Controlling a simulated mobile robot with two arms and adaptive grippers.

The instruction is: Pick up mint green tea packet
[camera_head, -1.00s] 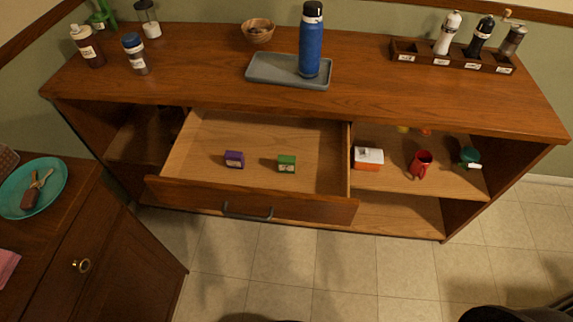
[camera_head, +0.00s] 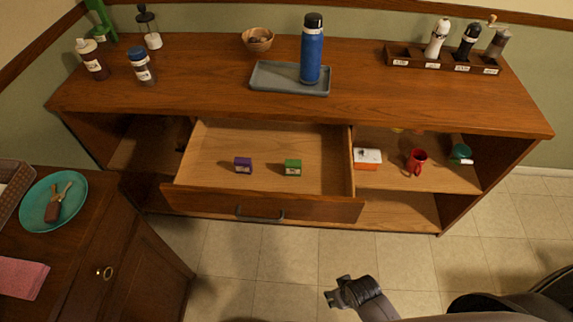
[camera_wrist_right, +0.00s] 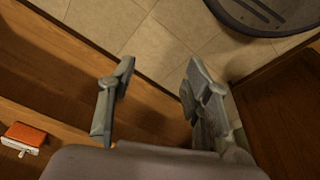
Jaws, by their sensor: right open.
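A small green packet (camera_head: 292,168), which looks like the mint green tea, stands in the open drawer (camera_head: 300,144). A purple packet (camera_head: 243,165) stands to its left, apart from it. My right gripper (camera_head: 334,292) is at the lower middle of the head view, over the floor in front of the drawer, well short of the green packet. In the right wrist view my right gripper (camera_wrist_right: 159,68) has its two fingers apart with nothing between them. The green packet does not show there. My left gripper is not in view.
The drawer front with its handle (camera_head: 260,214) juts out. The shelf on the right holds a white and orange box (camera_head: 367,158), a red mug (camera_head: 416,162) and a teal item (camera_head: 461,154). A blue bottle (camera_head: 312,50) stands on a grey tray (camera_head: 275,78) on the counter.

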